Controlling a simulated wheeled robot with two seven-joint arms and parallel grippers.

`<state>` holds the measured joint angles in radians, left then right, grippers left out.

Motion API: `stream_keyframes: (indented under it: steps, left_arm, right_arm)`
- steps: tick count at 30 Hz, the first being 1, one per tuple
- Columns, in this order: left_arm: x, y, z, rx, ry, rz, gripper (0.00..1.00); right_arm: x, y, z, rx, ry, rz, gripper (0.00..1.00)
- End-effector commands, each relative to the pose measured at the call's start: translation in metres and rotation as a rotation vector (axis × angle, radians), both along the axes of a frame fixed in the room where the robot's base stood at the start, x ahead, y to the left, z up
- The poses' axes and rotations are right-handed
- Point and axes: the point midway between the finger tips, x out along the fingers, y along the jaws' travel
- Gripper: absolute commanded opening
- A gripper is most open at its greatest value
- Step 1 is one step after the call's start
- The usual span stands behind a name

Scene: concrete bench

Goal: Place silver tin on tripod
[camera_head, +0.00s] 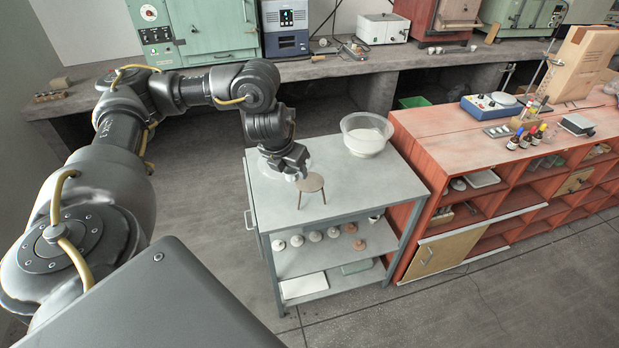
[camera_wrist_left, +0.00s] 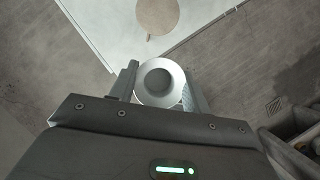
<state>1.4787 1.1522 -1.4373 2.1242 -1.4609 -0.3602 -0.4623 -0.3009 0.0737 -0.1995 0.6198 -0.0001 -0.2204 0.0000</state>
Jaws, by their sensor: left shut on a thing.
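The silver tin (camera_wrist_left: 160,101) is round with a dark grey centre and sits between the two fingers of my left gripper (camera_wrist_left: 163,88) in the left wrist view. My left gripper is shut on it. In the head view my left gripper (camera_head: 293,172) hangs over the left part of the grey cart top, just left of and behind the tripod; the tin is mostly hidden there. The tripod (camera_head: 311,182) has a round tan top on thin legs and stands upright with its top bare. Its top (camera_wrist_left: 157,14) also shows ahead of the tin in the wrist view. My right gripper is out of view.
The grey cart (camera_head: 370,185) bears a clear round bowl (camera_head: 366,141) behind and right of the tripod. Its lower shelf holds several small pieces. A red cabinet (camera_head: 440,135) with bottles adjoins on the right. The cart top right of the tripod is clear.

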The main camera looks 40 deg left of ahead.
Motion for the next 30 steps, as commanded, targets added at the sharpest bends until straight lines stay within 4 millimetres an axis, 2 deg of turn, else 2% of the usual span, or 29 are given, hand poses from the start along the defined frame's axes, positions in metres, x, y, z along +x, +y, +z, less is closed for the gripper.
stream_keyframes:
  steps: [1, 7, 13, 18, 24, 30]
  left_arm:
    - [0.011, 0.003, -0.011, -0.003, 0.004, 0.006, 0.27]
    - [0.061, 0.018, -0.035, -0.004, 0.004, 0.005, 0.27]
    - [0.092, 0.028, -0.071, -0.004, 0.004, 0.002, 0.27]
    - [0.106, 0.033, -0.084, -0.002, 0.002, -0.001, 0.27]
    - [0.110, 0.034, -0.086, 0.000, 0.000, -0.002, 0.27]
    - [0.112, 0.035, -0.112, -0.002, 0.006, 0.000, 0.27]
  right_arm:
    - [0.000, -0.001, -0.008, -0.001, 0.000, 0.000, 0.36]
    - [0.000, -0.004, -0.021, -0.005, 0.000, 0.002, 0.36]
    - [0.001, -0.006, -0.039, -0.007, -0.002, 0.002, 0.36]
    - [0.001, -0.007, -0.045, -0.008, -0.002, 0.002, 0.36]
    - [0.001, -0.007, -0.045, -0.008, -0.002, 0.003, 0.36]
    - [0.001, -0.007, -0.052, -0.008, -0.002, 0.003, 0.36]
